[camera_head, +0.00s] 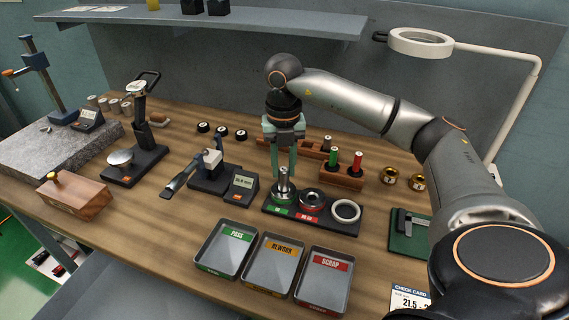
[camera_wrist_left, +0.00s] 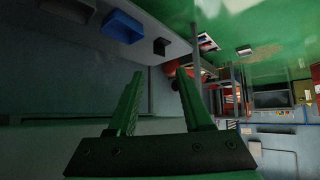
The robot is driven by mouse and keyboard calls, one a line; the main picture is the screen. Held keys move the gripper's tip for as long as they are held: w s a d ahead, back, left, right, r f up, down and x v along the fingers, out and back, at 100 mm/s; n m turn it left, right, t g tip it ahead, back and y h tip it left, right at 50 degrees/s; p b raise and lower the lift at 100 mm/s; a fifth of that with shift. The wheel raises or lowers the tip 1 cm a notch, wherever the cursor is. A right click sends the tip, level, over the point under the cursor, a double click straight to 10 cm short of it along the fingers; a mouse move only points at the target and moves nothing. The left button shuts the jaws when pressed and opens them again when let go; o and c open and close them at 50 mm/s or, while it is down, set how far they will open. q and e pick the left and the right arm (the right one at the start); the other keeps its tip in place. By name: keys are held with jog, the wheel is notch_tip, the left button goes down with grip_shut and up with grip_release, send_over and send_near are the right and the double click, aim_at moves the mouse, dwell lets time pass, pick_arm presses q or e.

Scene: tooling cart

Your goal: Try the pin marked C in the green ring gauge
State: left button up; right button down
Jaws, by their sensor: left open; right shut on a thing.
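My right gripper (camera_head: 283,172) points straight down and is shut on a steel pin (camera_head: 283,183). The pin stands upright over the middle of the green ring gauge (camera_head: 283,198). I cannot tell whether its lower end is in the bore, and no letter on it is readable. The green gauge sits at the left of a dark tray (camera_head: 338,222), beside a gauge with a red label (camera_head: 311,201) and a pale ring (camera_head: 346,211). My left gripper (camera_wrist_left: 160,92) shows in the left wrist view, open and empty, away from the bench top.
A wooden rack (camera_head: 342,178) with green-topped and red-topped pins stands behind the tray. Pass (camera_head: 226,248), rework (camera_head: 274,266) and scrap (camera_head: 323,281) bins are in front. A digital gauge stand (camera_head: 208,176) is to the left, two brass rings (camera_head: 389,175) to the right.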

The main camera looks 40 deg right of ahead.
jog(key=shift+s+a+f, duration=0.1)
jog(key=shift+f, duration=0.4)
dwell(1.4)
jog(key=shift+r+p, duration=0.6)
jog(key=shift+r, duration=0.15)
dwell(0.4)
jog(key=shift+f+b, duration=0.3)
jog(key=shift+f, duration=0.25)
dwell(1.7)
jog(key=shift+f, duration=0.2)
dwell(1.2)
jog(key=shift+r, duration=0.35)
jog(key=shift+r+p, duration=0.45)
jog(key=shift+p, duration=0.1)
jog(key=shift+r+p, duration=0.5)
jog(key=shift+r, duration=0.15)
